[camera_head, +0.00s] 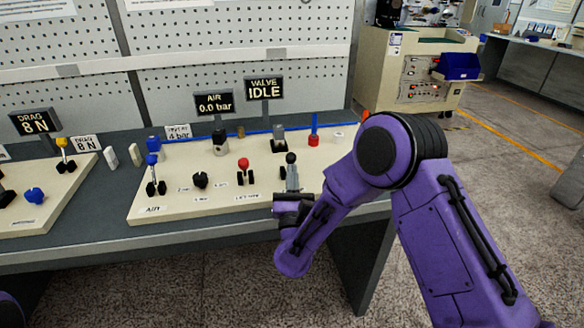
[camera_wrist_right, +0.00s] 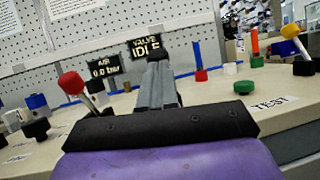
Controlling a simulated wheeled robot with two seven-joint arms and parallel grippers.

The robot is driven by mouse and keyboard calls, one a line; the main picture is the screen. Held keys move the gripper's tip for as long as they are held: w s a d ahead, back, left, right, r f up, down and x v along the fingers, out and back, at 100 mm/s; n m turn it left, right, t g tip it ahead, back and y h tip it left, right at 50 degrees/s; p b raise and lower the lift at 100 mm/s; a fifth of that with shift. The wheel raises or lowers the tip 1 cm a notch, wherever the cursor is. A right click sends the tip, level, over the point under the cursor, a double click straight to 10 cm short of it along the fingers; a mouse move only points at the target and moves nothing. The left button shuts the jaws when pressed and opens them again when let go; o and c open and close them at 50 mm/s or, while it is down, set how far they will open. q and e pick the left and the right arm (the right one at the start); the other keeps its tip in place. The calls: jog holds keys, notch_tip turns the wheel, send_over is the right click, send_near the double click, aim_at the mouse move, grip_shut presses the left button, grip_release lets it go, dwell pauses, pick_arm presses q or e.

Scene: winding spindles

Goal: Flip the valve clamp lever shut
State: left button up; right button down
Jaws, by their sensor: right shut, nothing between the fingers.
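The VALVE sign (camera_head: 264,88) reads IDLE; it also shows in the right wrist view (camera_wrist_right: 146,46). A black-knobbed lever (camera_head: 291,158) stands near the front of the pale panel, below that sign; its lower part is hidden by my gripper, and I cannot read a label on it. My right gripper (camera_head: 292,180) is shut and empty, right at this lever. In the right wrist view its grey fingers (camera_wrist_right: 157,85) are together and point toward the sign, with a dark shape at their tips; I cannot tell whether they touch it. My left gripper is not in view.
The panel (camera_head: 160,212) also bears a red-knobbed lever (camera_head: 243,163), a blue-knobbed lever (camera_head: 152,160), black knobs (camera_head: 200,180) and a red post with a blue rod (camera_head: 314,138). A green knob (camera_wrist_right: 244,87) and a yellow-knobbed lever (camera_wrist_right: 292,34) stand to the right.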

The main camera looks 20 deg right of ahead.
jog(key=shift+w+d+r, duration=0.1)
jog(key=shift+w, duration=0.15)
